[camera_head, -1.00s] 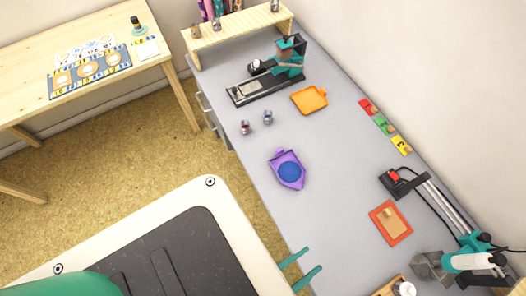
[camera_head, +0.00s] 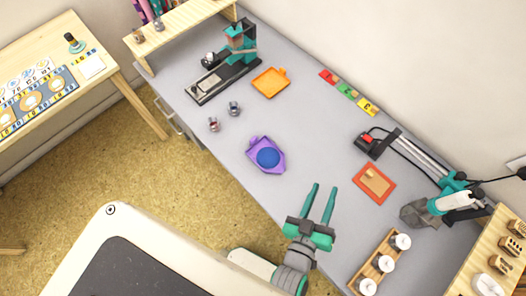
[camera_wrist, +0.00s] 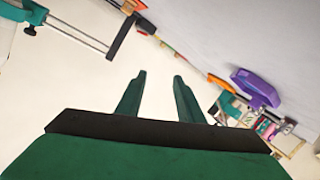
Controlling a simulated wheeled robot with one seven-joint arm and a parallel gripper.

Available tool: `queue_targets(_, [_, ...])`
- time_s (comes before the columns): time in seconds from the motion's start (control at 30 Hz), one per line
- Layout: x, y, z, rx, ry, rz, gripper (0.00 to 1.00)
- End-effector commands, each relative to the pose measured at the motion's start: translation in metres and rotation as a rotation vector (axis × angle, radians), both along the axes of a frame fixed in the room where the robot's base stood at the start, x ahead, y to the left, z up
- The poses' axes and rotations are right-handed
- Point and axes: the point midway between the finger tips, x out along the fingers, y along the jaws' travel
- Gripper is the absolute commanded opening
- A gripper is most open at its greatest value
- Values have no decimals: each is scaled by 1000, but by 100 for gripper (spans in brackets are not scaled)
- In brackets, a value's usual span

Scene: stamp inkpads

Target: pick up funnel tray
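Two spouted trays lie on the grey table (camera_head: 225,150) and could be the funnel tray; I cannot tell which it is. The purple tray (camera_head: 254,143) holds a round blue disc (camera_head: 268,157) and sits near the table's front edge. The orange tray (camera_head: 270,83) is empty and lies farther back. My gripper (camera_head: 323,189) is open and empty, to the lower right of the purple tray and apart from it. In the wrist view its fingers (camera_wrist: 160,76) stand apart with nothing between them. A purple shape, likely the purple tray (camera_wrist: 257,88), shows at right there.
A teal and black press (camera_head: 228,75) is at the back left. A red-orange tray (camera_head: 361,196) and a lamp-like device (camera_head: 452,203) are at right. A wooden rack (camera_head: 382,263) stands nearer.

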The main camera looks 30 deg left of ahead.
Motion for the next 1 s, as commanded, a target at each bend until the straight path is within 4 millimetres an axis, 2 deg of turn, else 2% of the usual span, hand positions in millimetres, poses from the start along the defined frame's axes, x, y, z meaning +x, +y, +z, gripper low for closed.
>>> queue_targets(0.03, [22,-4,7,-40,-22,0,34])
queue_targets(0.2, [86,-24,32,-166,-70,-42,34])
queue_targets(0.5, [183,-50,97,-283,-142,-201,34])
queue_targets(0.7, [227,-62,140,-276,-154,-344,34])
queue_targets(0.9, [255,-69,169,-205,-120,-491,34])
queue_targets(1.0, [263,-68,176,-152,-81,-560,34])
